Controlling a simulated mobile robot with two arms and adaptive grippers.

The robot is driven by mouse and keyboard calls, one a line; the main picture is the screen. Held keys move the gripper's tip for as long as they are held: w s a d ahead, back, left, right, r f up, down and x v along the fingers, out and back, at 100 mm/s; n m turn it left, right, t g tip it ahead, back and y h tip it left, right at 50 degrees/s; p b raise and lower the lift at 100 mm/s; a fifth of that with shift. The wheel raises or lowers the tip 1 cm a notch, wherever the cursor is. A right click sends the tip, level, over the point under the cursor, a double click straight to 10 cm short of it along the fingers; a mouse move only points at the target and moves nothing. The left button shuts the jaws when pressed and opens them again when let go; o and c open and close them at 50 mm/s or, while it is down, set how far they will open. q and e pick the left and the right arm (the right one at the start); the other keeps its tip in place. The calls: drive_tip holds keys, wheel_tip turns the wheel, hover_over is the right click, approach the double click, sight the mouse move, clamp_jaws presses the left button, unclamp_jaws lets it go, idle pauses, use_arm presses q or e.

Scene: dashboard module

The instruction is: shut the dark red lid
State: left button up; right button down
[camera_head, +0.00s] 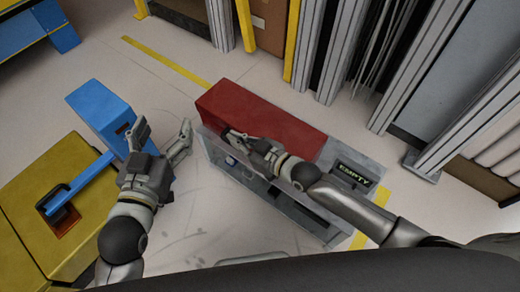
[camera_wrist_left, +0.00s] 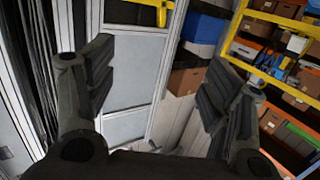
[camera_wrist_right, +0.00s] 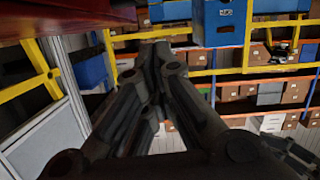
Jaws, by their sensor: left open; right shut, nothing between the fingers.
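The dark red lid (camera_head: 262,122) is a long red block on top of the grey dashboard module (camera_head: 270,190), toward its far left part. Its underside or edge also shows at the top left of the right wrist view (camera_wrist_right: 60,18). My right gripper (camera_head: 232,138) is shut and empty at the near long edge of the lid; whether it touches the lid I cannot tell. The right wrist view shows its fingers together (camera_wrist_right: 155,60). My left gripper (camera_head: 165,138) is open and empty, left of the module. Its spread fingers show in the left wrist view (camera_wrist_left: 160,85).
A yellow box (camera_head: 50,190) with a blue lever (camera_head: 85,182) and a blue block (camera_head: 98,110) stand at the left, close to my left gripper. A label reading "EMPTY" (camera_head: 353,174) is on the module's right end. Grey posts (camera_head: 340,50) and panels stand behind.

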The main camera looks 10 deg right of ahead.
use_arm(q)
drive_tip(key=s+a+f+g+y+p, duration=0.2)
drive_tip(key=s+f+g, duration=0.3)
drive_tip(key=f, duration=0.5)
drive_tip(key=shift+s+a+g, duration=0.4)
drive_tip(key=shift+a+g, duration=0.05)
drive_tip(key=shift+g, duration=0.45)
use_arm(e)
drive_tip(key=v, duration=0.8)
drive_tip(key=shift+s, duration=0.15)
drive_tip(key=shift+r, duration=0.1)
